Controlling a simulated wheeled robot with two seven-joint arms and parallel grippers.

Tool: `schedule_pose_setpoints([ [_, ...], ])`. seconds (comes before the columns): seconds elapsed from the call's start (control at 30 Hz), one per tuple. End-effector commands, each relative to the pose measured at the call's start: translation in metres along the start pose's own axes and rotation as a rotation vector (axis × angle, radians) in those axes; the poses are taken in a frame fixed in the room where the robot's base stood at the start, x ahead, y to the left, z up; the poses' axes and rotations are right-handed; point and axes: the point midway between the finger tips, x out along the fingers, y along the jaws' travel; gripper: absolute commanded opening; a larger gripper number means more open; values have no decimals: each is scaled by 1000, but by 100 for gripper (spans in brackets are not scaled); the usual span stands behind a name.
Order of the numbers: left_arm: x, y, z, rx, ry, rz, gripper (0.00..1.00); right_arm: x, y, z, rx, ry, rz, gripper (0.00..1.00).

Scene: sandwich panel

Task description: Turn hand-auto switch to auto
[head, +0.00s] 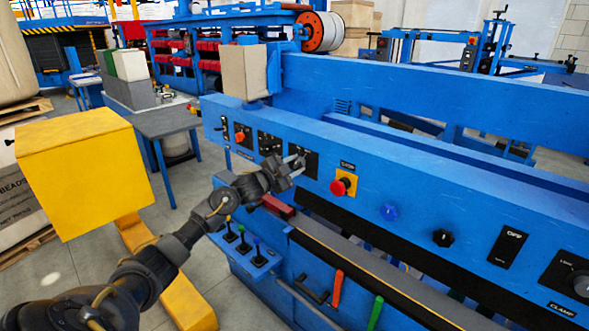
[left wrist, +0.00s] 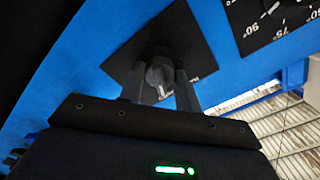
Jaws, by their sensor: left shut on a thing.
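The hand-auto switch is a small grey knob (left wrist: 159,74) on a black square plate (left wrist: 187,35) set in the blue panel. In the left wrist view the knob sits between my two finger tips. My left gripper (head: 294,164) reaches the panel face in the head view and is shut on the knob; its fingers also show in the left wrist view (left wrist: 160,87). In the head view the gripper hides most of the knob. The label on the plate is partly covered and too blurred to read. My right gripper is not in view.
A red emergency button (head: 339,187) on a yellow plate is close to the right of my left gripper. A dial plate (head: 270,143) is to its left. A blue knob (head: 388,212) and black knob (head: 443,238) are farther right. Small levers (head: 243,243) stand below my arm.

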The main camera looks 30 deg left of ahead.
Motion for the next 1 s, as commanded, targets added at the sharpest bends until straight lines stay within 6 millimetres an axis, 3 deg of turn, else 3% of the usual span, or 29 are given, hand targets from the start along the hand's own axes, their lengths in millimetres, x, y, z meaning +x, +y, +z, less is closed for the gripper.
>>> schedule_pose_setpoints([
  [0.53, 0, -1, 0, 23, 0, -1, 10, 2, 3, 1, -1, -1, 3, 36],
  [0.57, 0, -1, 0, 23, 0, -1, 37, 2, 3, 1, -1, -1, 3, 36],
  [0.7, 0, 0, 0, 22, 0, -1, 55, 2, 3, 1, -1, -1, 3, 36],
  [1.0, -2, 0, 1, 22, -1, 0, 55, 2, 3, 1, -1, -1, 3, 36],
])
